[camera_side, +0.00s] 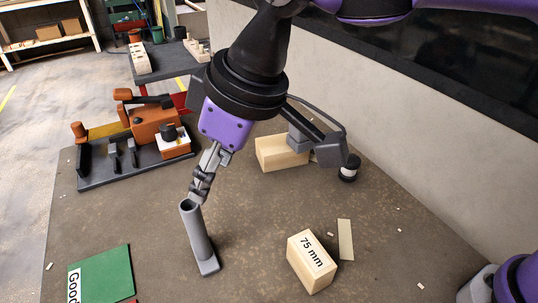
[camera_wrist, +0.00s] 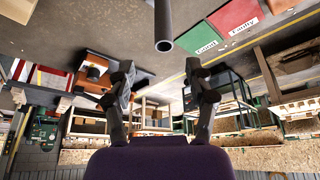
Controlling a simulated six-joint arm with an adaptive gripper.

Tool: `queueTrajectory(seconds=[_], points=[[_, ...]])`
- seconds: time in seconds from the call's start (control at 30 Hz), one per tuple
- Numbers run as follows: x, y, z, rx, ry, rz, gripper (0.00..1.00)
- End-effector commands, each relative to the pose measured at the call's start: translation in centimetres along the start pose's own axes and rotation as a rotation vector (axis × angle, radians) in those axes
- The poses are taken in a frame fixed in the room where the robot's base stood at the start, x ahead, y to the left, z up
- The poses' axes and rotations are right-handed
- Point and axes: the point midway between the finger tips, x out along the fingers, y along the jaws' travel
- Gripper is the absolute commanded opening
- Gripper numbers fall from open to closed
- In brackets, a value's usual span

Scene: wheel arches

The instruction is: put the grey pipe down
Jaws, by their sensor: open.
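The grey pipe (camera_side: 197,232) stands close to upright on the brown table, leaning slightly, with a flat grey foot at its base and its hollow end up. My gripper (camera_side: 197,192) is just above and behind the pipe's top end, its fingers overlapping in the side view. In the wrist view the pipe (camera_wrist: 163,22) shows at top centre, its open end toward me. There my gripper (camera_wrist: 158,68) has its two fingers wide apart, with the pipe's end beyond the gap and nothing held between them.
A wooden block marked 75 mm (camera_side: 312,262) lies right of the pipe, and another wooden block (camera_side: 281,153) is behind. An orange and black fixture (camera_side: 150,130) stands at left. A green "Good" mat (camera_side: 103,270) is front left; a red "Faulty" mat (camera_wrist: 238,14) shows beside it.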

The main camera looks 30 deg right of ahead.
Motion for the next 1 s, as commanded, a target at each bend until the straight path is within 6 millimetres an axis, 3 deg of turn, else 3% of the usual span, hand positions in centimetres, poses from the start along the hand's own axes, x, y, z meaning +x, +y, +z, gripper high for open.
queueTrajectory(seconds=[0.07,0.17,0.3,0.4,0.5,0.63,0.77,1.0], points=[[-1.4,2.2,0.8,0.045,0.008,0.019,0.62],[-4.0,6.8,3.7,0.151,0.024,0.065,0.62],[-7.8,13.1,11.2,0.35,0.051,0.157,0.62],[-9.3,15.3,17.0,0.482,0.068,0.222,0.62],[-9.8,16.0,21.8,0.587,0.08,0.275,0.62],[-9.6,16.1,25.5,0.671,0.089,0.319,0.62],[-9.4,16.0,26.8,0.701,0.091,0.333,0.62],[-9.3,16.0,26.8,0.701,0.089,0.333,0.62]])
